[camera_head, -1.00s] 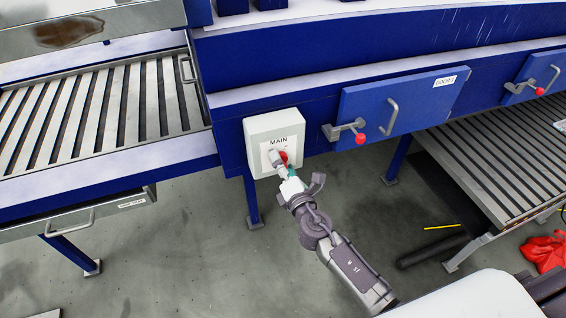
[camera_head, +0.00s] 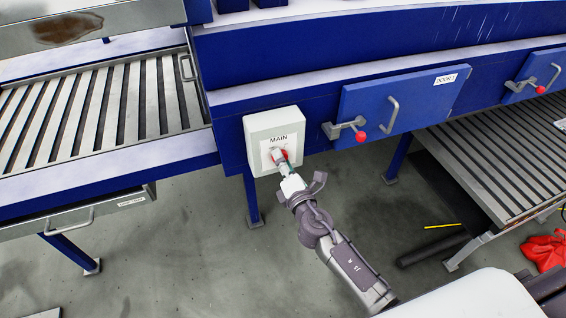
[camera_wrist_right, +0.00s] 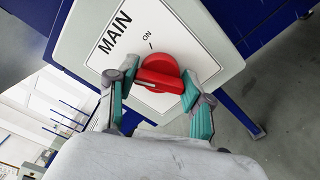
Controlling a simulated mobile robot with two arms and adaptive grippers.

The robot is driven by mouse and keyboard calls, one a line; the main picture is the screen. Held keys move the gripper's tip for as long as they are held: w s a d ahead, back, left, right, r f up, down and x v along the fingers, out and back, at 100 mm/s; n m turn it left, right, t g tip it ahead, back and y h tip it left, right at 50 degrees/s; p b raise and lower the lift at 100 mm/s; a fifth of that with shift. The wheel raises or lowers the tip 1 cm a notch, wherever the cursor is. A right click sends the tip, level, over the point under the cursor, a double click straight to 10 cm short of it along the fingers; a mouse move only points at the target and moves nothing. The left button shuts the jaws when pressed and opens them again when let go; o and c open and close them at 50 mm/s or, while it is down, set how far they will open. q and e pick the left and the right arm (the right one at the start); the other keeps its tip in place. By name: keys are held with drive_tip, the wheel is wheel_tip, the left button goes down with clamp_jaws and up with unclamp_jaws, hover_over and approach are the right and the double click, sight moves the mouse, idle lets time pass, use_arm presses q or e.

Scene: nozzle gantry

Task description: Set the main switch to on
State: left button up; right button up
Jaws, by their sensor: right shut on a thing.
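The main switch is a round red knob (camera_wrist_right: 160,78) with a raised grip bar, on a pale box (camera_head: 289,124) labelled MAIN. In the right wrist view an ON mark with a short tick shows above the knob, and the grip bar lies crosswise to the direction of that tick. My right gripper (camera_wrist_right: 156,88) is shut on the knob, one green-padded finger on each side of it. In the head view the right gripper (camera_head: 281,163) covers much of the knob. My left gripper is not in view.
A blue door (camera_head: 425,100) with a handle and a red-tipped latch (camera_head: 360,136) is right of the box. A slatted bed (camera_head: 95,110) is at left, above a drawer (camera_head: 75,222). Red cloth (camera_head: 544,253) lies on the floor at right.

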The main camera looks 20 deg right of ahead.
drive_tip(key=shift+f+m+b, duration=0.2)
drive_tip(key=shift+m+b, duration=0.35)
drive_tip(key=shift+m, duration=0.55)
drive_tip(key=m+b, duration=0.1)
drive_tip(key=m, duration=0.1)
drive_tip(key=shift+m, duration=0.4)
drive_tip(key=m, duration=0.2)
drive_tip(key=shift+m, duration=1.9)
drive_tip(key=o, duration=1.2)
drive_tip(key=shift+r, duration=0.1)
drive_tip(key=shift+c, duration=0.2)
